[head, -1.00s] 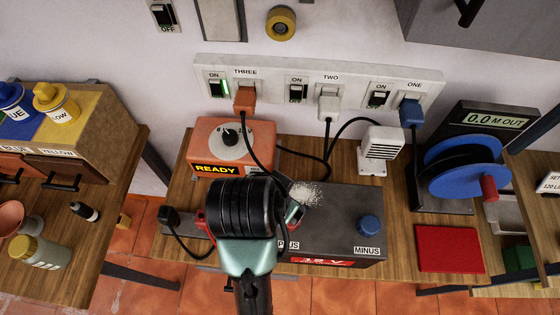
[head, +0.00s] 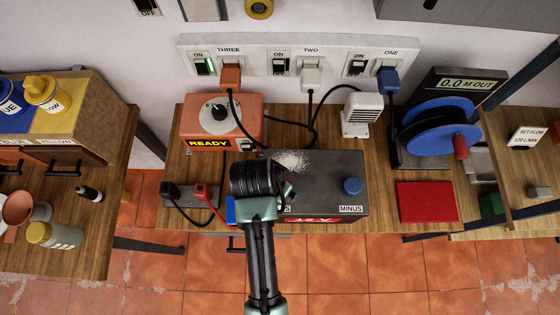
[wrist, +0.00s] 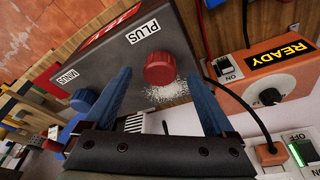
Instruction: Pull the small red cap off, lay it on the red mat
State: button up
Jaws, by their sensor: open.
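The small red cap (wrist: 159,69) sits on the PLUS post of the dark battery box (wrist: 175,30), with white powdery crust around its base. In the head view my wrist hides the cap; only the crust (head: 291,161) shows. My gripper (wrist: 158,78) is open, its two blue fingers to either side of the cap in the wrist view. I cannot tell how far the fingertips are from it. In the head view my gripper (head: 286,190) is over the left part of the battery box. The red mat (head: 427,202) lies bare on the bench, right of the box.
A blue cap (head: 352,186) is on the MINUS post. An orange READY unit (head: 190,122) stands behind left, with cables running from the sockets. A red clamp (head: 201,191) lies left. A blue reel (head: 437,130) stands behind the mat.

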jog(key=shift+x, duration=1.3)
jog(key=shift+w+r, duration=0.1)
grip_shut()
